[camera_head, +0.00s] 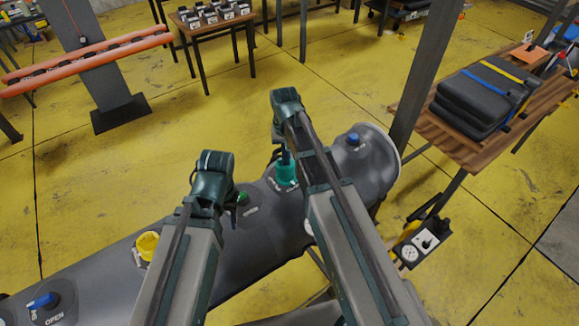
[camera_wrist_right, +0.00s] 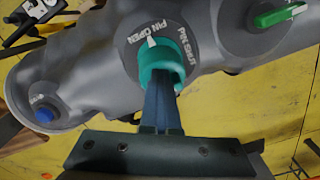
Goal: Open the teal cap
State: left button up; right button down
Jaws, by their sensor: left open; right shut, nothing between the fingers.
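The teal cap (camera_head: 287,174) sits on a round grey valve base on the grey inflatable tube (camera_head: 262,235). In the right wrist view the teal cap (camera_wrist_right: 165,62) has white lettering around it, "PIN OPEN" and "PIN SHUT", and a white mark at its upper left edge. My right gripper (camera_wrist_right: 160,95) is shut and empty, its fingertips at the cap's near side; I cannot tell whether they touch it. It shows above the cap in the head view (camera_head: 285,157). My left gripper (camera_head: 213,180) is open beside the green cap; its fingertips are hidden.
Other caps on the tube are green (camera_head: 243,197), yellow (camera_head: 147,245) and blue (camera_head: 353,139), with another blue one (camera_head: 42,300) at lower left. A wooden table (camera_head: 470,150) with black cushions stands right, near a dark post (camera_head: 425,75).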

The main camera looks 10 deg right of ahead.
jog(key=shift+w+a+t, duration=0.3)
jog(key=shift+w+a, duration=0.05)
jog(key=shift+w, duration=0.45)
jog(key=shift+s+d+r+p, duration=0.3)
jog(key=shift+s+r+p, duration=0.4)
jog(key=shift+p, duration=0.45)
pick_arm(q)
jog(key=r+p, duration=0.1)
jog(key=r, duration=0.1)
jog(key=w+r+p, duration=0.1)
jog(key=r, duration=0.1)
jog(key=shift+a+r+p, duration=0.1)
jog(key=shift+r+p, duration=0.15)
jog(key=shift+p, duration=0.15)
pick_arm(e)
jog(key=s+r, duration=0.1)
jog(key=s+d+r, duration=0.1)
jog(key=s+r, duration=0.1)
jog(key=s, duration=0.1)
jog(key=shift+d, duration=0.3)
